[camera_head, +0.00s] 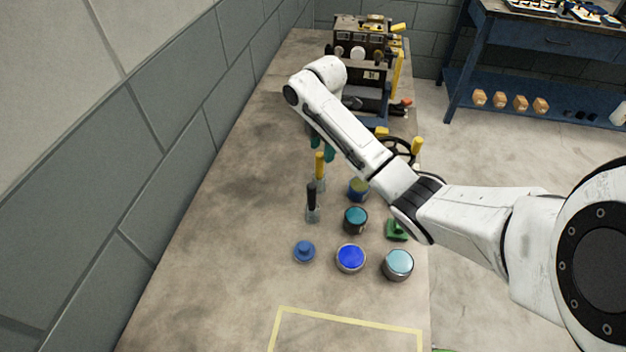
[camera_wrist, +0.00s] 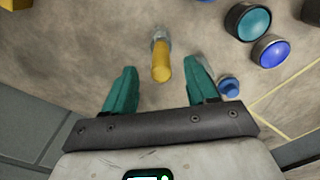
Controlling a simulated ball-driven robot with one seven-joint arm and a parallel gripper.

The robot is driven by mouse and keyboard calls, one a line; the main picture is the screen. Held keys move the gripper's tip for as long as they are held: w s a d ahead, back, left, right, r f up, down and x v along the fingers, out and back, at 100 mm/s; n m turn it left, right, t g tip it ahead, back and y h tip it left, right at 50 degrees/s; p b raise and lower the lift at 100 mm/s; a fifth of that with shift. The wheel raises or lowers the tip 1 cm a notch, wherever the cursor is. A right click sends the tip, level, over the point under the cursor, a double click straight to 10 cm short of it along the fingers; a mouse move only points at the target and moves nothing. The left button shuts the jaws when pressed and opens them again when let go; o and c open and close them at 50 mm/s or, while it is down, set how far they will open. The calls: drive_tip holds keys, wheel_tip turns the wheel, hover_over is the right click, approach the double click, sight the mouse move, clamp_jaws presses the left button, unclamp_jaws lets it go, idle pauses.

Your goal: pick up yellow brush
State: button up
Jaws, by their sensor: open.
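The yellow brush (camera_head: 319,166) stands on the bench near its middle, yellow handle up and grey end on the bench. In the wrist view the brush (camera_wrist: 161,66) shows between and slightly beyond the fingertips, its handle pointing toward the camera. My gripper (camera_head: 322,145) is just above and behind the handle in the head view, its teal fingers partly hidden by my arm. In the wrist view my gripper (camera_wrist: 160,82) is open and empty, one finger on each side of the brush's line. I cannot tell the exact height gap.
A black-handled brush (camera_head: 312,198) stands close in front of the yellow one. Several paint cans, including a blue one (camera_head: 351,257), a blue knob-like piece (camera_head: 304,250) and a green object (camera_head: 397,230) are nearby. A machine (camera_head: 362,75) stands behind. The bench's left side is clear.

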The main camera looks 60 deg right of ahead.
sight(319, 165)
drive_tip(key=shift+w+a+f+p, duration=0.1)
drive_tip(key=shift+a+f+p, duration=0.1)
drive_tip(key=shift+f, duration=1.55)
drive_tip(key=shift+w+a+f+p, duration=0.1)
drive_tip(key=shift+a+f+p, duration=0.1)
drive_tip(key=shift+f, duration=1.5)
clamp_jaws()
